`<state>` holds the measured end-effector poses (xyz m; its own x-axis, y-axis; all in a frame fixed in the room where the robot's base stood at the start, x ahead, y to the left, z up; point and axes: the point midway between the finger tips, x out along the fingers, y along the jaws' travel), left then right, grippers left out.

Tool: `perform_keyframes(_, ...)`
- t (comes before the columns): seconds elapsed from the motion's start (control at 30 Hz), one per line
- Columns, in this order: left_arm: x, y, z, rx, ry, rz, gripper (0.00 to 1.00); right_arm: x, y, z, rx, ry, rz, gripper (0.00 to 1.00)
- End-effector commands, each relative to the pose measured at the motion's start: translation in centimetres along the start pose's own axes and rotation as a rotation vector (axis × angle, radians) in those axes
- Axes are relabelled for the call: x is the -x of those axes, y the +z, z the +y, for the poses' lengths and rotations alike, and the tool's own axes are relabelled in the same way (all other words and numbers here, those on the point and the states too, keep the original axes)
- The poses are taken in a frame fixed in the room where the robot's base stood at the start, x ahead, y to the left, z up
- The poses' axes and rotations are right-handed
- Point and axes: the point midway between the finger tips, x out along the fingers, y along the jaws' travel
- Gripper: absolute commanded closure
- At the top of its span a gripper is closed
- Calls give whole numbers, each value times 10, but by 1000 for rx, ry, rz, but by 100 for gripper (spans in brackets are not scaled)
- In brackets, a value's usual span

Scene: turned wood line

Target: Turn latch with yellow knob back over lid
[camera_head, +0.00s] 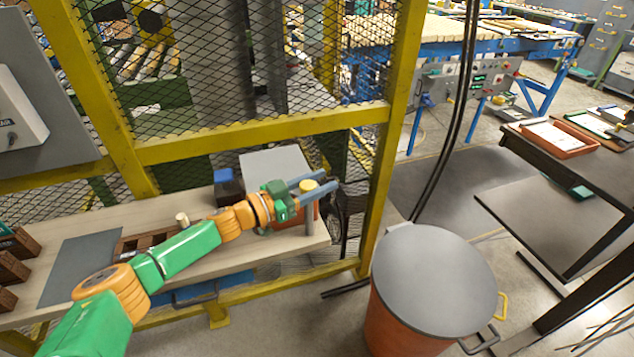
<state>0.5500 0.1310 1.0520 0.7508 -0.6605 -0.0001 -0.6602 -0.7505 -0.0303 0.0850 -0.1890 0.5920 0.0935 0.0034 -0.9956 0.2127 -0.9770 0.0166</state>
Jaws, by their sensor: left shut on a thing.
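The yellow knob (308,186) sits between the fingers of my left gripper (316,190), which is shut on it. A grey latch bar (310,218) shows below the knob, at the right front of the box. The grey lid (272,163) lies flat on an orange-red box (284,222) at the right end of the bench. The latch appears to be off the lid's near side, but my gripper hides part of it and its pivot. My right gripper is out of view.
The wooden bench (265,255) also carries a dark blue block (228,186), a wooden rack (150,241) and a grey mat (80,268). A yellow mesh guard (265,132) stands close behind. A large lidded bin (430,285) stands right of the bench.

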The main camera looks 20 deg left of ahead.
Motion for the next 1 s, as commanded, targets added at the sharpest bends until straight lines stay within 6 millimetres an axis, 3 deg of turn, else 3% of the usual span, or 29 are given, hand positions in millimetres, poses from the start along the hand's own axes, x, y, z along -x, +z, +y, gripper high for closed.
perform_keyframes(0.1, 0, 3, 1, -5, 67, 4, 100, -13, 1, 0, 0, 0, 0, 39)
perform_keyframes(0.4, 0, 2, 6, -1, 183, 8, 100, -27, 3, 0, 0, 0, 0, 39)
perform_keyframes(0.97, 0, 0, 8, 0, 215, 7, 100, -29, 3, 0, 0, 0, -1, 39)
perform_keyframes(1.0, 0, 0, 8, 0, 215, 7, 53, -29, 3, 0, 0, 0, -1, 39)
